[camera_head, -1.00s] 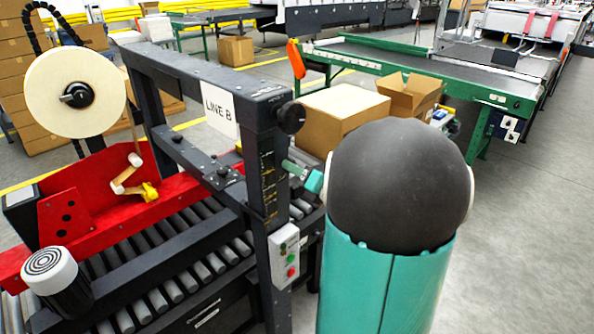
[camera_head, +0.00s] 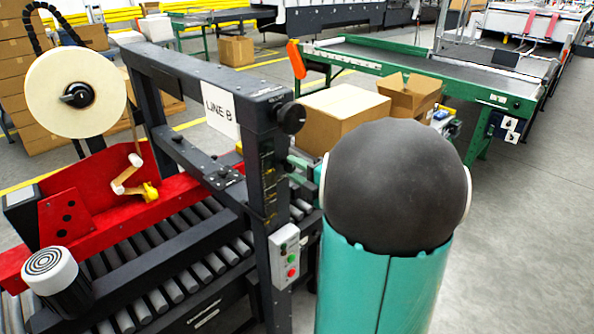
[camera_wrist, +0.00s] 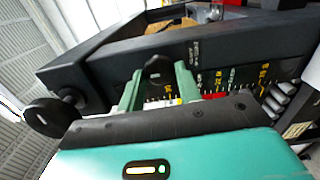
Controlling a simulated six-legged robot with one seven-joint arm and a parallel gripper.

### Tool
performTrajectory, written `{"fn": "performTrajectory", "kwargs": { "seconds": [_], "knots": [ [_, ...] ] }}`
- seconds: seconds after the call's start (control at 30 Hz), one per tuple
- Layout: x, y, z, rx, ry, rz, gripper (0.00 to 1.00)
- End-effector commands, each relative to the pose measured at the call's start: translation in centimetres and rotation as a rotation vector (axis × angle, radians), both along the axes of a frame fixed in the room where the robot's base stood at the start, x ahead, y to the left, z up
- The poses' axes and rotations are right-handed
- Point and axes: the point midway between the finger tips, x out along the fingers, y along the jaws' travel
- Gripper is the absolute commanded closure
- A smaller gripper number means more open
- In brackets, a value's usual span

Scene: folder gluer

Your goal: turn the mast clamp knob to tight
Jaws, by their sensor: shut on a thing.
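The mast clamp knob (camera_wrist: 158,70) is a small dark knob on the scaled side of the mast in the wrist view. My gripper (camera_wrist: 159,74) has its two green fingers on either side of it and is shut on it. The dark mast (camera_head: 267,185) with its yellow scale marks stands upright in the head view. There, my gripper (camera_head: 301,165) shows only as a bit of green beside the mast, and my own arm hides most of it. The clamp knob cannot be made out in the head view, and its turn angle is unclear.
A larger round black knob (camera_head: 292,118) sits higher on the mast; it also shows at the left in the wrist view (camera_wrist: 52,114). A control box (camera_head: 286,256) with buttons is lower on the mast. Rollers (camera_head: 175,290) lie left. Cardboard boxes (camera_head: 342,112) stand behind my arm.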

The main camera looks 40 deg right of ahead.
Motion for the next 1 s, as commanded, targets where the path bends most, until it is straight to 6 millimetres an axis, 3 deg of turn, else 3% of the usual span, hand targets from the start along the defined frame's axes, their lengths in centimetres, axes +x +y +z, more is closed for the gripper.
{"fn": "performTrajectory", "kwargs": {
  "seconds": [0.6,0.63,0.73,1.0],
  "knots": [
    [0.04,0.03,0.05,0.050,0.000,0.001,0.89],
    [0.04,0.03,0.05,0.050,0.000,0.001,0.64],
    [0.04,0.03,0.04,0.050,0.000,0.001,0.45],
    [-0.02,0.00,0.02,0.050,0.001,0.000,0.45]
  ]
}}
